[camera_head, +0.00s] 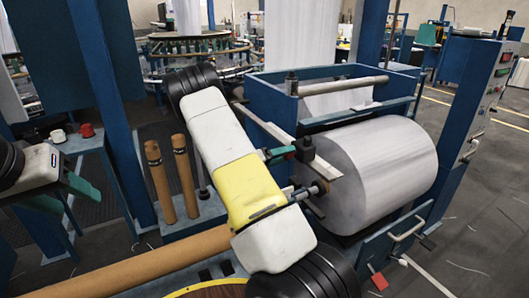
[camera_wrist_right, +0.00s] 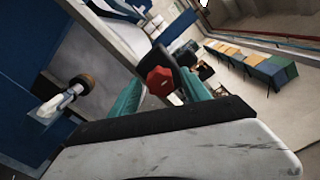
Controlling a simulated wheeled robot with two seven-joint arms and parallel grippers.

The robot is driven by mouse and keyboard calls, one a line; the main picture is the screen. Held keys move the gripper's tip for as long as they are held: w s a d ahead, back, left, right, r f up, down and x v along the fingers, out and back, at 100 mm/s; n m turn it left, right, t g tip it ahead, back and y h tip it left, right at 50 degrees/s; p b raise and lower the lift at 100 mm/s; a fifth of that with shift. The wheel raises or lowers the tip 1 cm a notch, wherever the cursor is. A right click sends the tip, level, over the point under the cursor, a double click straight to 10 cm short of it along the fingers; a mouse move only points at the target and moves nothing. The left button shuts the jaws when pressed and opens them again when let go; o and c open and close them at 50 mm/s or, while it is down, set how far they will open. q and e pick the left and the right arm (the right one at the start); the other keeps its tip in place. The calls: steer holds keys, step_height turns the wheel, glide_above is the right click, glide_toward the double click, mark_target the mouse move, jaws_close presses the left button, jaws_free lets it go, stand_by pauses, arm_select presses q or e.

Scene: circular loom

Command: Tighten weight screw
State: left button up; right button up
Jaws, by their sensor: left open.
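The weight screw has a red knob (camera_wrist_right: 160,80), seen in the right wrist view. It lies between the two teal fingertips of my right gripper (camera_wrist_right: 161,82), close to both; I cannot tell whether they press on it. In the head view my right gripper (camera_head: 279,153) is at a dark weight block (camera_head: 304,149) on a flat metal bar, in front of the big white roll (camera_head: 378,172). The knob is mostly hidden there by the fingers. My left gripper (camera_head: 80,200) is open and empty at the left edge, away from the roll.
Two brown tubes (camera_head: 184,175) stand upright left of my right arm. A long brown roll (camera_head: 150,262) lies low in front. A small stand (camera_head: 84,142) holds a white and a red spool. Blue frame posts (camera_head: 455,100) rise on both sides.

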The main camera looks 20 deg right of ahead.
steer(key=a, duration=0.7)
steer(key=shift+s, duration=0.3)
